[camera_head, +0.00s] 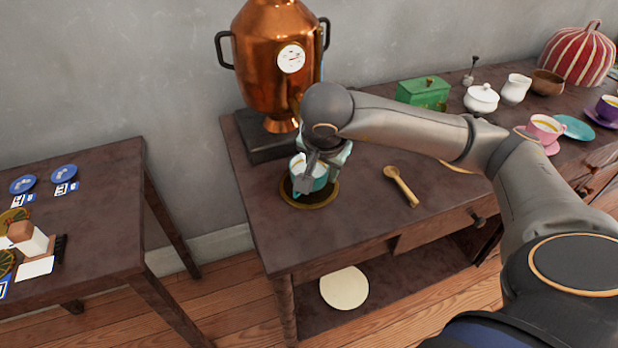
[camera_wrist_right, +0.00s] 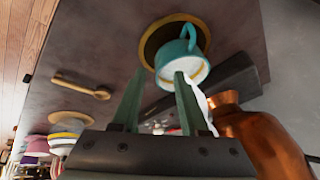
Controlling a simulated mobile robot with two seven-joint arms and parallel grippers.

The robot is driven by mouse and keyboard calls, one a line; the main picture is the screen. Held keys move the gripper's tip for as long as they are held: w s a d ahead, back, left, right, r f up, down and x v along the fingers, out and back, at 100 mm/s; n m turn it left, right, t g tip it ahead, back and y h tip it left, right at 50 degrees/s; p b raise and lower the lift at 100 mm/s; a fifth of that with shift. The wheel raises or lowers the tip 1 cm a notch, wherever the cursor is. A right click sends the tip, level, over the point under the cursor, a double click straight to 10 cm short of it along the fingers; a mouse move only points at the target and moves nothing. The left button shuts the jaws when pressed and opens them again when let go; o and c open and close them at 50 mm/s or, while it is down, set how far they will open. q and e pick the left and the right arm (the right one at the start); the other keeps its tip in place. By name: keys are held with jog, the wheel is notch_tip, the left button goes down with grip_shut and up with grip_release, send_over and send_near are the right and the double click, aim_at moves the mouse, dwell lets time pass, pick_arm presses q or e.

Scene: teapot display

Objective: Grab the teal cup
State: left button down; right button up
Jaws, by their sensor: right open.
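The teal cup (camera_head: 318,184) stands on a round dark saucer with a golden rim (camera_head: 309,203), near the left end of the long dark table. My right gripper (camera_head: 309,170) is right at the cup from above and partly hides it. In the right wrist view the cup (camera_wrist_right: 177,62) shows its white inside and its handle, on the saucer (camera_wrist_right: 152,42). The two green fingers of the open right gripper (camera_wrist_right: 160,74) point at the cup. One fingertip overlaps the cup's rim in the picture; I cannot tell if they touch. My left gripper is not in view.
A copper samovar (camera_head: 268,60) stands on a dark base just behind the cup. A wooden spoon (camera_head: 401,186) lies to the right. A green box (camera_head: 423,92), a white sugar bowl (camera_head: 481,98) and a pink cup (camera_head: 544,128) stand farther right. A lower table (camera_head: 85,215) is at left.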

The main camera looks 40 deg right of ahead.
aim_at(323, 175)
jog(key=shift+d+b+x, duration=0.2)
jog(key=shift+b+x, duration=0.2)
jog(key=shift+x, duration=2.7)
jog(key=shift+r, duration=0.1)
jog(key=shift+c, duration=0.4)
grip_shut()
